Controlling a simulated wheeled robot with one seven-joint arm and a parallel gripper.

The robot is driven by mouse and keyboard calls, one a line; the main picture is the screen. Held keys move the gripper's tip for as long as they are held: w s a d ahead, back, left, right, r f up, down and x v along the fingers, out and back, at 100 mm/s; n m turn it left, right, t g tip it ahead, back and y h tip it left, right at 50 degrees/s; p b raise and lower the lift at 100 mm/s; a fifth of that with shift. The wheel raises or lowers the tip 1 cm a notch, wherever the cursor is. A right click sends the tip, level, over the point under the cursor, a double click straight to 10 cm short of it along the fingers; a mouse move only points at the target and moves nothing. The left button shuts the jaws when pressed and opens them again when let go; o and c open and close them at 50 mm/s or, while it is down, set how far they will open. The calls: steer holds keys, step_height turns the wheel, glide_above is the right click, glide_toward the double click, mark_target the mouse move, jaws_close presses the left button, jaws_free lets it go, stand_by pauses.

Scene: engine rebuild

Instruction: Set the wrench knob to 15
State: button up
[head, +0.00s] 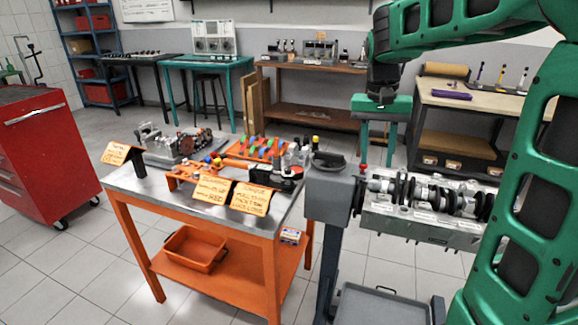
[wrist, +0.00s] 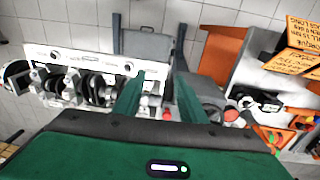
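My gripper (head: 377,160) is above the engine stand (head: 331,190), pointing down, its two green fingers wide apart with nothing held. In the wrist view, the open fingers (wrist: 156,85) frame a small red-topped part at the engine's end. I cannot surely make out the wrench knob or its setting. A black and grey tool with a red knob (head: 297,171) lies at the right of the orange-legged table (head: 125,182). It also shows in the wrist view (wrist: 232,114), right of the fingers and apart from them.
The engine block with its crankshaft (head: 430,200) is mounted at the right of the stand. Orange note cards (head: 250,197) stand along the table's front edge. Colored parts on an orange rack (head: 255,148) crowd the table's back. A red cabinet (head: 45,150) stands left.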

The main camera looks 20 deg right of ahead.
steer(key=w+a, duration=0.7)
steer(key=w, duration=0.6)
steer(key=m+y, duration=0.1)
glide_above(288, 169)
step_height(288, 169, down, 4)
steer(key=r, duration=0.1)
step_height(288, 169, down, 11)
steer(key=shift+w+f, duration=0.1)
steer(key=shift+f, duration=0.05)
